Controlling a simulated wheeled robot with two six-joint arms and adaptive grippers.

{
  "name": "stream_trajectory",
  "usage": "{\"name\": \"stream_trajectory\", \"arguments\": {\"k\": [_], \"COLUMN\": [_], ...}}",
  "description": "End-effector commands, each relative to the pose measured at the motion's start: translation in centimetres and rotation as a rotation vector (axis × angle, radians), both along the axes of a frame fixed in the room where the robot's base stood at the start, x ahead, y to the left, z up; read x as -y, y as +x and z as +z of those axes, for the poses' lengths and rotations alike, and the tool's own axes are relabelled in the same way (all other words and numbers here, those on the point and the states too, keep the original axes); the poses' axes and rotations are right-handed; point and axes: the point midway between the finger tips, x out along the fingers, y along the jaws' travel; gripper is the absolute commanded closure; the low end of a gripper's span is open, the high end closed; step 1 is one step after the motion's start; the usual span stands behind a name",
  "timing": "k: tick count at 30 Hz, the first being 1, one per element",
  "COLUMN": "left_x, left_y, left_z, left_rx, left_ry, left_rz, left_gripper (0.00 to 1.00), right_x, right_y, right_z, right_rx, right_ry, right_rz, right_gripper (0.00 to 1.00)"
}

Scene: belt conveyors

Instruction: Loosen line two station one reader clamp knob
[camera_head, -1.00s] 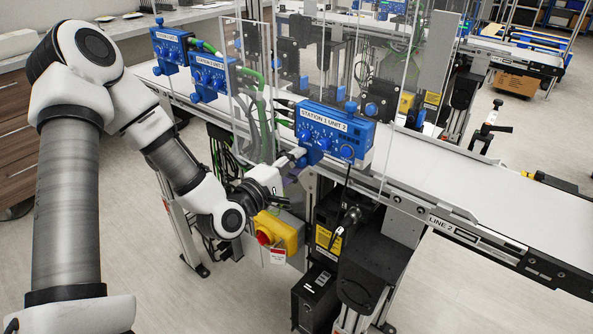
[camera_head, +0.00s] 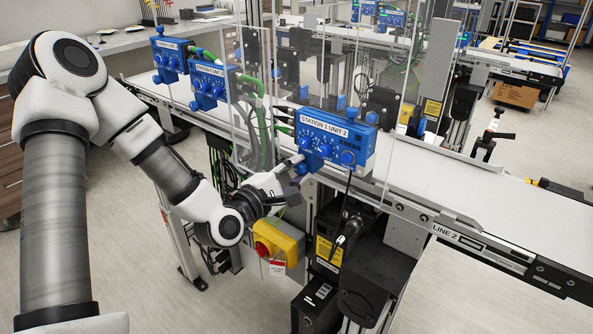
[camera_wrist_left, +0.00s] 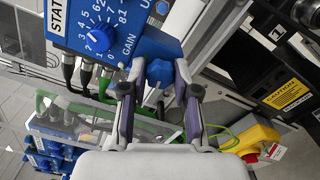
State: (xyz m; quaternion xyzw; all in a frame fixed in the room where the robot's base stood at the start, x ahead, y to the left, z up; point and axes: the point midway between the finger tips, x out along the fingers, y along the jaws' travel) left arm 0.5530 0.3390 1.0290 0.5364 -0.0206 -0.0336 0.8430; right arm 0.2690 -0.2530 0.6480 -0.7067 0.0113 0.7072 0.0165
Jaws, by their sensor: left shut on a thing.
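The blue reader box labelled STATION 1 UNIT 2 (camera_head: 350,145) stands at the near edge of the line 2 conveyor. It has blue dials on its front, and its GAIN dial (camera_wrist_left: 98,40) shows in the left wrist view. A faceted blue clamp knob (camera_wrist_left: 160,72) sits at the box's lower edge. My left gripper (camera_head: 297,165) reaches it from the left. In the left wrist view its two fingers (camera_wrist_left: 158,90) are shut on the knob, one on each side. The fingers hide part of the knob in the head view. My right gripper is not in view.
A yellow box with a red button (camera_head: 266,246) hangs below the gripper. Clear upright panels (camera_head: 338,60) stand around the reader. Two more blue units (camera_head: 208,82) are at the left. Cables hang under the box. The belt (camera_head: 480,190) to the right is clear.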

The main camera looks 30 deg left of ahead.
Motion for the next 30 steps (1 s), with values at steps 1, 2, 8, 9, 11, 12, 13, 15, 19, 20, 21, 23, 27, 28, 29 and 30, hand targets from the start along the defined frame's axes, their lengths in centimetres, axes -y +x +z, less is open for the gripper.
{"name": "stream_trajectory", "arguments": {"k": [1,2,8,9,11,12,13,15,19,20,21,23,27,28,29,30], "left_x": [0.0,0.0,0.0,0.0,0.0,0.0,0.0,0.0,0.0,0.0,0.0,0.0,0.0,0.1,0.0,0.0], "left_y": [0.0,0.0,0.0,0.0,0.0,0.0,0.0,0.0,0.0,0.0,0.0,0.0,0.0,0.0,0.0,0.0], "left_z": [0.0,0.0,0.0,0.0,0.0,0.1,0.1,0.3,0.7,0.8,0.9,1.0,1.1,1.1,1.1,1.1], "left_rx": [0.000,0.000,0.001,0.001,0.001,0.001,0.001,0.003,0.016,0.020,0.025,0.036,0.061,0.066,0.071,0.078], "left_ry": [0.000,0.000,0.001,0.001,0.002,0.008,0.018,0.063,0.241,0.299,0.381,0.512,0.820,0.886,0.951,1.041], "left_rz": [0.001,0.001,0.000,0.000,0.000,0.000,0.001,0.000,-0.001,-0.001,-0.001,-0.003,-0.005,-0.005,-0.006,-0.004], "left_gripper": [0.60,0.49,0.45,0.45,0.45,0.45,0.45,0.45,0.45,0.45,0.45,0.45,0.45,0.45,0.45,0.45], "right_x": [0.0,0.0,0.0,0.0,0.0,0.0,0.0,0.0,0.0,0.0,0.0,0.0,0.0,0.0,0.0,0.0], "right_y": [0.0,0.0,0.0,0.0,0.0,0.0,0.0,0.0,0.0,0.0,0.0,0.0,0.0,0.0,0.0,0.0], "right_z": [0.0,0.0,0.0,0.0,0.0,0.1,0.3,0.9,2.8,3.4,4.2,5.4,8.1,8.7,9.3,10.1], "right_rx": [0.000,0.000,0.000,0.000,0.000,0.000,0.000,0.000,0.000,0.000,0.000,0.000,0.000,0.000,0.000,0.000], "right_ry": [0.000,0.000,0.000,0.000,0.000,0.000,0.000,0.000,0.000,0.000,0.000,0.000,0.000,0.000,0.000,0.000], "right_rz": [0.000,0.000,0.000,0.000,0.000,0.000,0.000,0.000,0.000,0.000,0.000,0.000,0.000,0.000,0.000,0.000], "right_gripper": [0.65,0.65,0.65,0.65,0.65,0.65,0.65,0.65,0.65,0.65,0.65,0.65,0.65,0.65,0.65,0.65]}}
